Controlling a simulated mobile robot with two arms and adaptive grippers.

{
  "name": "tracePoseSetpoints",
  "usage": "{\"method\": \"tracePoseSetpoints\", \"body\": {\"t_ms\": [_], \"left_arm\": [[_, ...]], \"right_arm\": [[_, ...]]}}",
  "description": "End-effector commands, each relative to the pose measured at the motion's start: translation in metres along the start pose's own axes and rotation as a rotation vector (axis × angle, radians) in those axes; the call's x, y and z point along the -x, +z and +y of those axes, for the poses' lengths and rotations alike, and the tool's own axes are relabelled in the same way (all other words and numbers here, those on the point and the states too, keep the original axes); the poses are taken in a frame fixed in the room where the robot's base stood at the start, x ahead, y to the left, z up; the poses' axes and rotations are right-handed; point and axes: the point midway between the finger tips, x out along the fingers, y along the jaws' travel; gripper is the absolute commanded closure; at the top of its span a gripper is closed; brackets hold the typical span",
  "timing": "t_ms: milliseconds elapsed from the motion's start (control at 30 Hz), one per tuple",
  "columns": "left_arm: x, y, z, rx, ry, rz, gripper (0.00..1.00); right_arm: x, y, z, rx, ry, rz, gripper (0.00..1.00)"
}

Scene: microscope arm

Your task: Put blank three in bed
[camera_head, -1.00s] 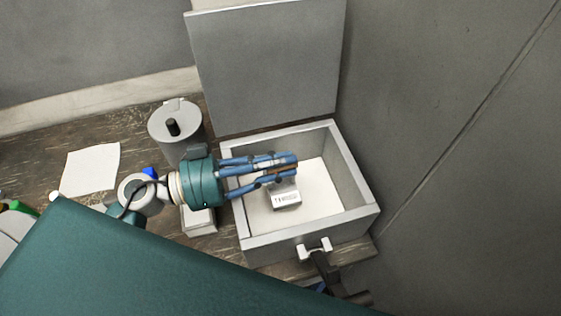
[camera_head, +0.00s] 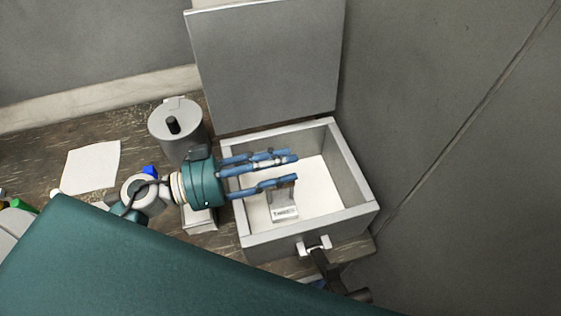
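A small pale grey piece with printed dark marks on its front (camera_head: 285,213) sits on the white floor inside an open grey box (camera_head: 256,242). I take it for the blank; the marks are too small to read. The box may be the bed, but I cannot tell for sure. My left gripper (camera_head: 294,170) reaches in from the left over the box. Its blue fingers are spread apart with nothing seen between them. The nearer finger covers part of the piece's upper end.
The box's lid (camera_head: 265,65) stands raised at the back. A grey cylinder with a black knob (camera_head: 173,126) stands left of the box. White paper (camera_head: 91,167) lies on the wooden table. A grey wall (camera_head: 450,150) is close on the right.

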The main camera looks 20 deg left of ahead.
Motion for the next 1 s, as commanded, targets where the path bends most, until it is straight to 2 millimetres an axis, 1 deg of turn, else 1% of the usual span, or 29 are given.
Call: {"method": "tracePoseSetpoints", "body": {"t_ms": [33,267,433,533,800,900,1000], "left_arm": [[0.000,0.003,0.001,0.003,0.002,-0.004,0.62],[0.000,0.003,0.001,0.004,0.002,-0.006,0.62],[0.002,-0.009,0.003,0.001,0.001,-0.005,0.62],[0.023,-0.003,0.001,0.006,-0.001,-0.011,0.62],[0.084,-0.005,0.002,0.006,-0.001,-0.009,0.62],[0.100,-0.007,0.002,0.005,-0.001,-0.006,0.62],[0.112,-0.008,0.001,0.004,0.000,-0.006,0.62]], "right_arm": [[0.000,0.001,0.000,0.000,0.000,-0.001,1.00],[-0.001,0.002,0.000,-0.001,0.000,-0.003,1.00],[-0.004,0.003,-0.001,-0.001,0.000,-0.004,1.00],[-0.012,0.004,-0.002,-0.001,-0.001,-0.005,1.00],[-0.028,0.006,-0.003,-0.001,-0.002,-0.005,1.00],[-0.031,0.006,-0.004,-0.001,-0.004,-0.005,1.00],[-0.033,0.006,-0.004,-0.001,-0.004,-0.004,1.00]]}}
